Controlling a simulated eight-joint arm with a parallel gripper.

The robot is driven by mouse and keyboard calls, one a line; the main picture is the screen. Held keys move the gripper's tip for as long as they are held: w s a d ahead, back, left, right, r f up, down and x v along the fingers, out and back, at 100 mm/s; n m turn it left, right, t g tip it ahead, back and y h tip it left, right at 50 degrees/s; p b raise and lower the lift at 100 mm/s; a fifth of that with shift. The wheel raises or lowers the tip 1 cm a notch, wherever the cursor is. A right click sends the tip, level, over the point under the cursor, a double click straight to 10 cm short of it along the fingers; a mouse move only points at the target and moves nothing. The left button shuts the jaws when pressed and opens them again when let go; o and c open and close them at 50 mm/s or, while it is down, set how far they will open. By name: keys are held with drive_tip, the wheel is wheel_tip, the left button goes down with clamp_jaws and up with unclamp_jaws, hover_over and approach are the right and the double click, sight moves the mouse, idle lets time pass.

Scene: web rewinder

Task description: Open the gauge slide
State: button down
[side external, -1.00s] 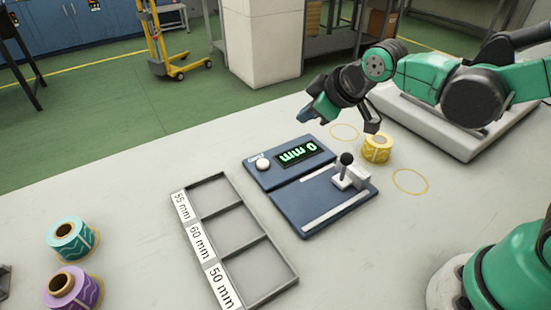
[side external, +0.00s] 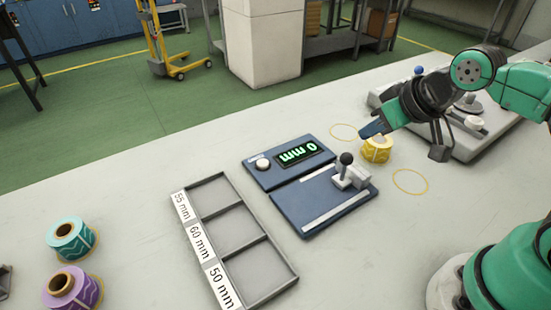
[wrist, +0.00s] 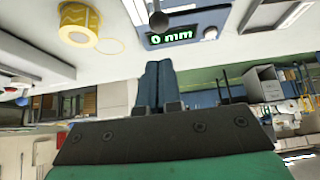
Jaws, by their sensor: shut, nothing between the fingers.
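The gauge (side external: 290,192) is a blue base on the table, with a display reading 0 mm in green and a white round button. Its slide (side external: 350,177) is a pale block with an upright black-knobbed handle (side external: 346,159), at the right end of the lower plate between white rails. The display (wrist: 171,34) and the knob (wrist: 159,20) also show at the top of the wrist view. My gripper (side external: 366,133) is above and behind the gauge, to the right of the display, apart from the handle. Its fingers (wrist: 161,68) are shut together and empty.
A yellow roll (side external: 377,150) stands close to the slide, below my gripper. An empty three-compartment tray (side external: 236,240) labelled 55, 60 and 50 mm lies left of the gauge. Teal (side external: 71,239) and purple (side external: 72,290) rolls stand at the far left. A pale fixture (side external: 470,125) is behind my arm.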

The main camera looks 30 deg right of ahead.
sight(348, 155)
idle(0.4)
drive_tip(key=c, duration=1)
unclamp_jaws()
drive_tip(key=o, duration=0.3)
drive_tip(key=shift+w+r+m+g, duration=0.1)
drive_tip(key=shift+w+m+g, duration=0.1)
drive_tip(key=shift+m+g, duration=0.15)
drive_tip(key=shift+o, duration=0.7)
drive_tip(key=shift+w+m+g, duration=0.25)
drive_tip(key=shift+m+g, duration=0.2)
drive_tip(key=shift+m, duration=0.3)
drive_tip(key=m+g, duration=0.1)
drive_tip(key=m, duration=0.1)
drive_tip(key=w+f+m+g, duration=0.1)
drive_tip(key=m+g, duration=0.1)
drive_tip(key=w+m+g, duration=0.1)
drive_tip(key=m+g, duration=0.1)
drive_tip(key=shift+w+a+f+m, duration=0.15)
drive_tip(key=shift+w+m, duration=0.05)
drive_tip(key=shift+m, duration=0.2)
drive_tip(key=shift+f, duration=2.75)
clamp_jaws()
